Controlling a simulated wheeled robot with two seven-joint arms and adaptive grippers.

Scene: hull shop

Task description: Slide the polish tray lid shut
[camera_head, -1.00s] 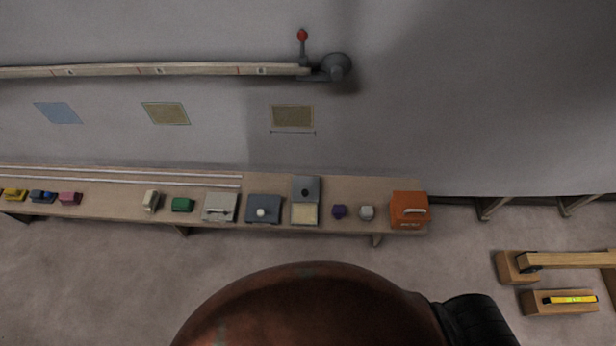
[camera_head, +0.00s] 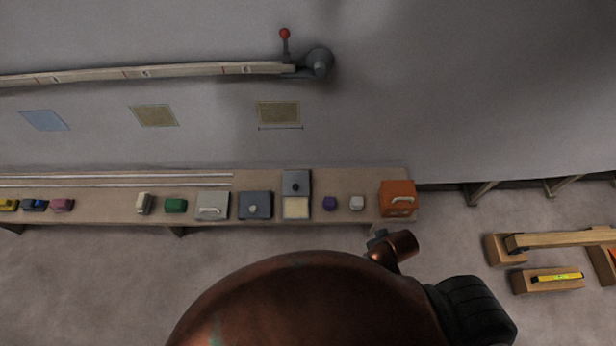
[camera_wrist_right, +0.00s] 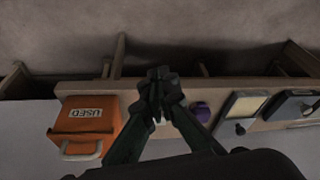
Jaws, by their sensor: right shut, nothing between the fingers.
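The polish tray (camera_head: 296,208) stands on the wall bench, its cream inside uncovered at the front. Its grey lid (camera_head: 297,183) with a dark knob sits slid back toward the wall. In the right wrist view the tray (camera_wrist_right: 243,106) is right of centre, with part of the lid (camera_wrist_right: 229,128) below it. My right gripper (camera_wrist_right: 160,82) is shut and empty, over the bench between the orange box and the purple block, to the side of the tray and apart from it. My left gripper is in neither view.
Wooden blocks (camera_head: 547,279) lie on the floor at right.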

